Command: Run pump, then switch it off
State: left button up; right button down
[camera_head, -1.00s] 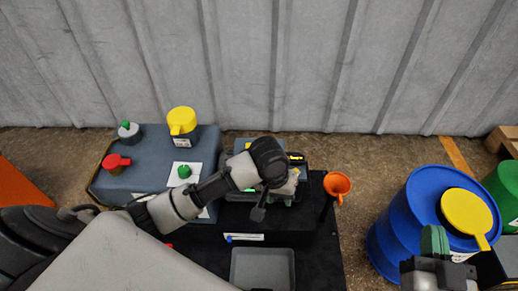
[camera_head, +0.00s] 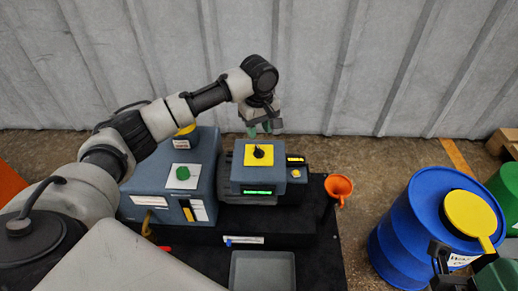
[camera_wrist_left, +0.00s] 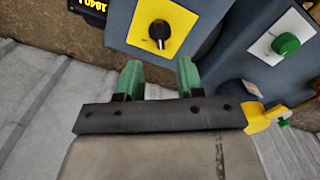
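A small blue-grey box (camera_head: 236,174) has a black rotary knob (camera_head: 259,152) on a yellow plate, a lit green display (camera_head: 257,191) and a yellow button (camera_head: 296,173). A larger blue-grey box (camera_head: 128,187) beside it has a green button (camera_head: 183,173) on a white plate. The knob (camera_wrist_left: 160,32) and green button (camera_wrist_left: 286,44) also show in the left wrist view. My left gripper (camera_head: 264,129) hangs just behind the knob. Its green fingers are apart and empty in the wrist view (camera_wrist_left: 160,78). Part of my right gripper (camera_head: 440,258) shows at lower right; its fingertips are unclear.
The boxes stand on a black table with a grey tray (camera_head: 263,284) in front and an orange funnel (camera_head: 338,186) at right. A blue drum (camera_head: 405,225) with a yellow lid stands farther right. A corrugated wall (camera_head: 400,60) is behind.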

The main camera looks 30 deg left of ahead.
aim_at(259, 149)
pick_arm(q)
notch_tip(259, 149, down, 7)
jog(key=b, duration=0.2)
jog(key=shift+r+b, duration=0.15)
jog(key=shift+b, duration=0.15)
jog(key=shift+f, duration=0.55)
grip_shut()
